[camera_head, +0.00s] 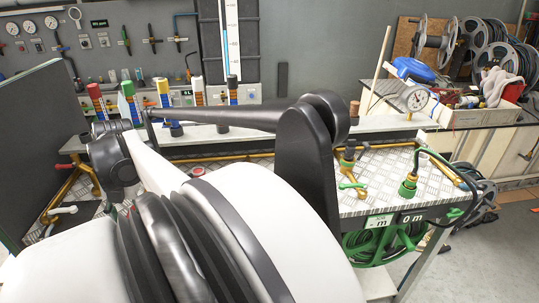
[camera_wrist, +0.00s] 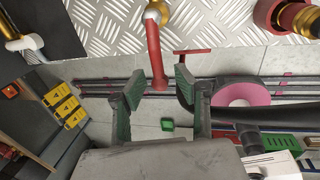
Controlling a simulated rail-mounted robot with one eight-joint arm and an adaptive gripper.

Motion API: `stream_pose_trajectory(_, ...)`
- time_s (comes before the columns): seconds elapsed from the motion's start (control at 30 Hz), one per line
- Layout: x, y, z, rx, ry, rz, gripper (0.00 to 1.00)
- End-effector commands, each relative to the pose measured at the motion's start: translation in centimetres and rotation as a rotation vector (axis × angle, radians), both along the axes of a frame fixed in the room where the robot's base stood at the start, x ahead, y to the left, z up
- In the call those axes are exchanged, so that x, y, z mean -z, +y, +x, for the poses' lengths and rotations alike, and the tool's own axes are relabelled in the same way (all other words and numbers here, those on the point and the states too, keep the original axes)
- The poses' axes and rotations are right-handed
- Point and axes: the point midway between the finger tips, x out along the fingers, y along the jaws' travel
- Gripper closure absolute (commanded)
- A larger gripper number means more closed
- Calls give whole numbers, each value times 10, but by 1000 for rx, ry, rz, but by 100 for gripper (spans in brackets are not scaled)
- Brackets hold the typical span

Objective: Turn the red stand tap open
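In the wrist view a red lever (camera_wrist: 156,52) hangs from a pale and brass fitting (camera_wrist: 157,12) over the edge of the chequered metal plate. My gripper (camera_wrist: 158,90) is open, with green pads. The lever's lower end lies between its two fingers in the picture; I see no clear contact, and depth is hard to judge. A thin red T-shaped handle (camera_wrist: 194,52) shows just right of it. In the head view a red handle (camera_head: 63,166) sits on brass pipe at the far left. My arm hides most of the gripper there.
A white-handled tap (camera_head: 62,210) stands below the red handle, against a dark panel (camera_head: 38,140). A green-handled tap (camera_head: 352,185) and hose connector (camera_head: 408,186) stand on the bench's right. In the wrist view, a red and brass fitting (camera_wrist: 285,18) is at top right.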

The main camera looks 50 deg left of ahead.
Motion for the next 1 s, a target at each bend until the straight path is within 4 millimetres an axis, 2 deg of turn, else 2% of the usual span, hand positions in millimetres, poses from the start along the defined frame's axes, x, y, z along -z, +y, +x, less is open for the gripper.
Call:
stream_pose_trajectory(0.17,-17,-2,3,0,0,0,70)
stream_pose_trajectory(0.5,-81,-8,14,0,0,0,70)
stream_pose_trajectory(0.63,-100,-10,18,1,0,0,70)
stream_pose_trajectory(0.8,-114,-11,20,1,0,0,70)
stream_pose_trajectory(1.0,-117,-12,21,1,0,0,70)
